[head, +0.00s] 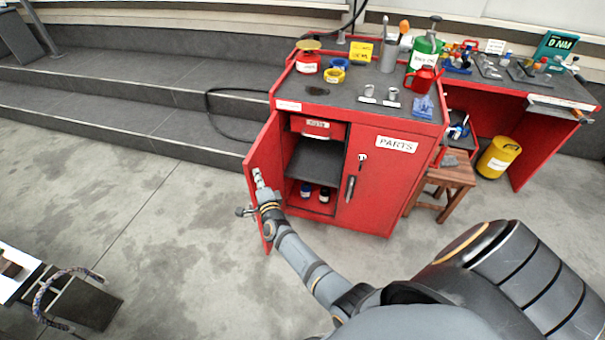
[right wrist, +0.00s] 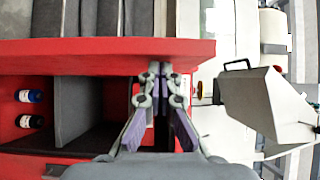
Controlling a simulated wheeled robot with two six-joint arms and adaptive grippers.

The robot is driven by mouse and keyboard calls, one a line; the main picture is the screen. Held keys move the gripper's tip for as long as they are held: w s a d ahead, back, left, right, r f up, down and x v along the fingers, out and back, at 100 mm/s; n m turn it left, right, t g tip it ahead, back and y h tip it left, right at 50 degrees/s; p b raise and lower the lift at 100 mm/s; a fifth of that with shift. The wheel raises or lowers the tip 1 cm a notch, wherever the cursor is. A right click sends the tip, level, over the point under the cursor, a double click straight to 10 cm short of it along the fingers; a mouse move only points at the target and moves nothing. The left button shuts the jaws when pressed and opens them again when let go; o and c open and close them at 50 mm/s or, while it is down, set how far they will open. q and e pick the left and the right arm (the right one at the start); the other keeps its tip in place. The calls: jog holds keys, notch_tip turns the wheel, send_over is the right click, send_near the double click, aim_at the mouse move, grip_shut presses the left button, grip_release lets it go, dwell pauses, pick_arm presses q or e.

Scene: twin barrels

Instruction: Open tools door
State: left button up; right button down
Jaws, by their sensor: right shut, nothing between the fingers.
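The red cabinet (head: 372,185) stands with its left door (head: 262,165) swung open towards me. That door's outer face is turned away from the head view, so any label on it is hidden. The right door, labelled PARTS (head: 396,145), is closed. My right gripper (head: 258,178) is at the inner side of the open left door, near its free edge. In the right wrist view the gripper (right wrist: 162,72) is shut with nothing held, and its tips are close to the red door panel (right wrist: 80,52). Whether they touch it I cannot tell. My left gripper is not in view.
Inside the cabinet are a grey shelf (head: 316,158), a red box (head: 318,128) and small bottles (head: 306,190). Jars, cans and tools crowd the top. A wooden stool (head: 446,184) and yellow bin (head: 498,157) stand right. Open floor (head: 140,220) lies left of the door, before grey steps.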

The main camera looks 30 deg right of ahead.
jog(key=shift+w+a, duration=0.25)
jog(key=shift+s, duration=0.1)
jog(key=v, duration=0.7)
jog(key=shift+s, duration=0.2)
jog(key=s+f+n+g+y+p, duration=0.2)
jog(key=s+f+n+g+p, duration=0.15)
jog(key=s+f+n, duration=0.55)
jog(key=s+f+n+g+y+p, duration=0.2)
jog(key=s+f+n+g, duration=0.15)
jog(key=s+f, duration=0.65)
jog(key=s+d+f+n+g+p, duration=0.1)
jog(key=s+d+f+n+g, duration=0.1)
jog(key=s, duration=0.7)
jog(key=s+d+f+n+g+p, duration=0.2)
jog(key=s+f, duration=0.4)
jog(key=s, duration=0.4)
jog(key=s+d+f+n+g+h+p, duration=0.1)
jog(key=s+d+f+n+g, duration=0.3)
jog(key=s, duration=0.6)
jog(key=shift+g+p, duration=0.3)
jog(key=shift+g, duration=0.4)
